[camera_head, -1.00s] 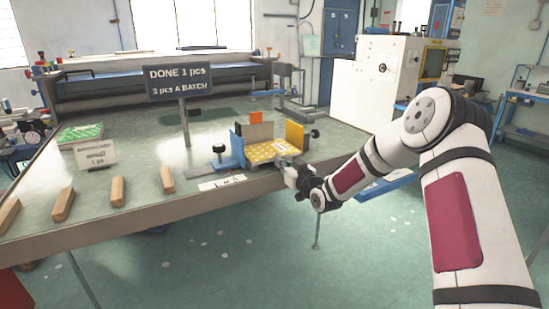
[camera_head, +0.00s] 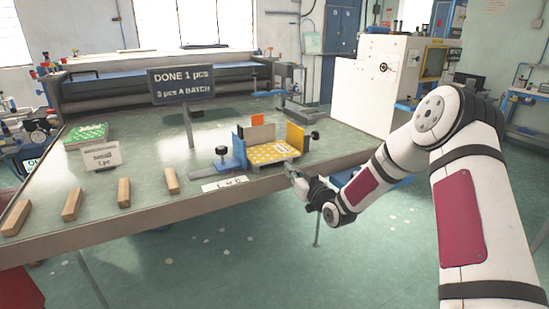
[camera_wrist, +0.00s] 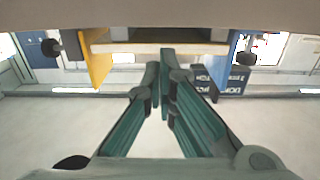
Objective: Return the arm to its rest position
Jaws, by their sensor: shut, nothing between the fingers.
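My arm, white with dark red panels, reaches in from the right in the head view. My gripper (camera_head: 291,172) is at the table's front edge, just in front of and to the right of the jig, apart from it as far as I can tell. In the wrist view my gripper (camera_wrist: 162,62) shows its two teal fingers with their tips together and nothing between them. The jig has a blue side (camera_head: 239,149), a yellow side (camera_head: 296,137) and a yellow patterned piece (camera_head: 268,153) lying between them.
The table (camera_head: 150,222) carries several wooden blocks (camera_head: 72,204), a green stack (camera_head: 87,134), a small white card (camera_head: 101,156) and a dark sign (camera_head: 181,84) reading DONE 1 pcs. A white machine (camera_head: 378,80) stands behind at right. Open floor (camera_head: 405,255) lies in front of the table.

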